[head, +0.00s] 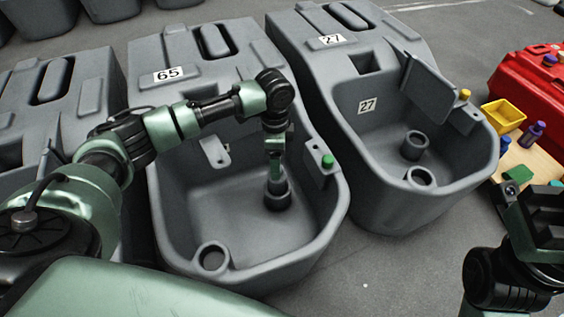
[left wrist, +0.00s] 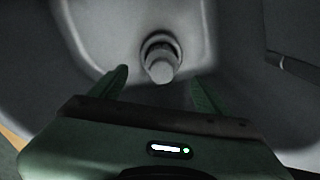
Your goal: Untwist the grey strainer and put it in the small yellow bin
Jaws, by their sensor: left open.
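The grey strainer (head: 277,187) stands in a dark round collar on the floor of the tank marked 65. In the left wrist view the strainer (left wrist: 160,66) is a pale grey cylinder inside a ring. My left gripper (head: 274,170) points down into the tank, right above the strainer. Its open fingers (left wrist: 158,77) lie to either side of the strainer's near end; I cannot tell whether they touch it. The small yellow bin (head: 503,115) stands at the right on a wooden surface. My right gripper (head: 530,195) is partly in view at the lower right; its fingers are unclear.
The tank marked 65 (head: 165,225) has a raised rim and a green knob (head: 327,161) on its right side. A second tank marked 27 (head: 400,205) stands to its right. A red case (head: 545,85) and purple-capped bottles (head: 533,132) are near the bin.

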